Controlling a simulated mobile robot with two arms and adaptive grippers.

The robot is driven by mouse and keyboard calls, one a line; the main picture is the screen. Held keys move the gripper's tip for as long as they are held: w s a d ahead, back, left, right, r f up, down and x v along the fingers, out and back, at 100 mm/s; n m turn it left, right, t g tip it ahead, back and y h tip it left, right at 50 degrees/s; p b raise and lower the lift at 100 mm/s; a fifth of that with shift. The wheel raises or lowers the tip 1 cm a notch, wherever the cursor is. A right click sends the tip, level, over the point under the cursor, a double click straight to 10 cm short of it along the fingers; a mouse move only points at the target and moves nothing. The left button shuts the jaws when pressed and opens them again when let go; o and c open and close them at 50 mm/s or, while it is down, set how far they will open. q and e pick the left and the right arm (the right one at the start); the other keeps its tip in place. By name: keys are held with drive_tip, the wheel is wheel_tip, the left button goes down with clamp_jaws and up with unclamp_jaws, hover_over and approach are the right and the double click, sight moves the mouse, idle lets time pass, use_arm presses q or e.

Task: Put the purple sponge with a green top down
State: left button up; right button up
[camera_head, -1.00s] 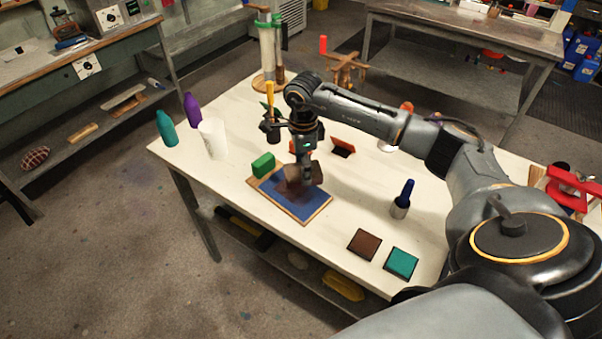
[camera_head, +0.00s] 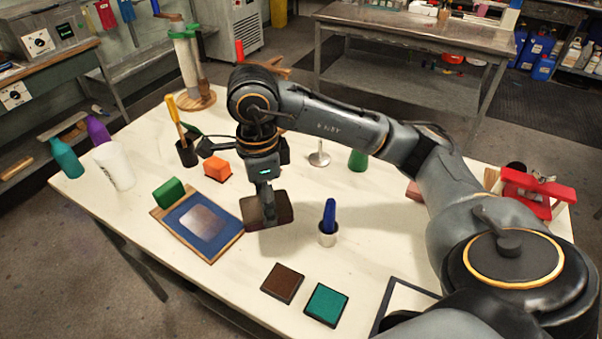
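My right gripper (camera_head: 265,188), on the arm coming in from the right, points down over the table. It is shut on a dark brownish block (camera_head: 268,212), just right of the blue panel (camera_head: 192,245). I cannot tell whether the block touches the table. Its colours look brown and grey; no purple body or green top is clear on it. The panel bears a pale greyish rectangle (camera_head: 203,222). A green block (camera_head: 168,192) sits at the panel's upper left edge. My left gripper is out of view.
A blue-handled tool in a white cup (camera_head: 328,230) stands right of the held block. A brown pad (camera_head: 283,283) and a teal pad (camera_head: 326,304) lie in front. An orange block (camera_head: 217,168) sits behind the panel.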

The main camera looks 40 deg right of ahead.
drive_tip(key=shift+w+d+f+p, duration=0.2)
drive_tip(key=shift+w+d+f, duration=0.1)
drive_tip(key=shift+w, duration=0.2)
drive_tip(key=shift+w+d+f+p, duration=0.2)
drive_tip(key=shift+w+d, duration=0.1)
drive_tip(key=shift+w, duration=0.15)
drive_tip(key=w+d+f+p, duration=0.1)
drive_tip(key=w+d+f, duration=0.2)
drive_tip(key=f, duration=0.1)
drive_tip(key=w+d+f+p, duration=0.2)
drive_tip(key=w+d+f, duration=0.1)
drive_tip(key=w+d, duration=0.1)
drive_tip(key=shift+w+f, duration=0.15)
drive_tip(key=shift+f, duration=0.25)
drive_tip(key=shift+w+d+f, duration=0.1)
drive_tip(key=shift+d+f, duration=0.05)
drive_tip(key=shift+f, duration=0.05)
wheel_tip(320, 180, down, 3)
drive_tip(key=p, duration=0.2)
drive_tip(key=shift+w+d+p, duration=0.1)
drive_tip(key=shift+d+p, duration=0.05)
drive_tip(key=shift+p, duration=0.15)
drive_tip(key=shift+f, duration=0.25)
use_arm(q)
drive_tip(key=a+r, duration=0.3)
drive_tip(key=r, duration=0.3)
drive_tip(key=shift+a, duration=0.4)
use_arm(e)
drive_tip(key=shift+f, duration=0.1)
